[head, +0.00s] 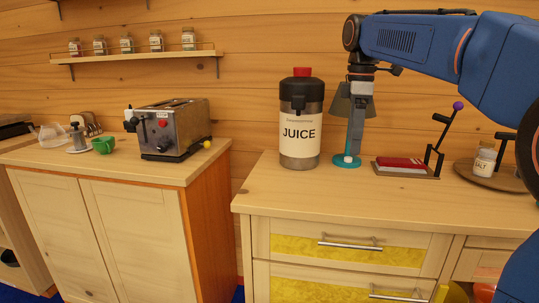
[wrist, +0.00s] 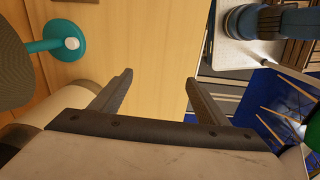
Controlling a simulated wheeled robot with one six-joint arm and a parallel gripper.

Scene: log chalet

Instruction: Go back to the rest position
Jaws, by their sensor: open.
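My gripper (wrist: 158,78) is open, with its two dark fingers apart and nothing between them in the wrist view. In the head view my blue arm reaches in from the right and bends down at the wrist, so my gripper hangs above the right counter (head: 285,195), in front of the lamp. The lamp has a teal base (head: 346,161) and a grey-brown shade (head: 340,106), partly hidden by my wrist. The teal base also shows at the upper left of the wrist view (wrist: 52,38). Where exactly my fingertips end is hard to tell in the head view.
A juice dispenser (head: 299,145) stands left of the lamp.

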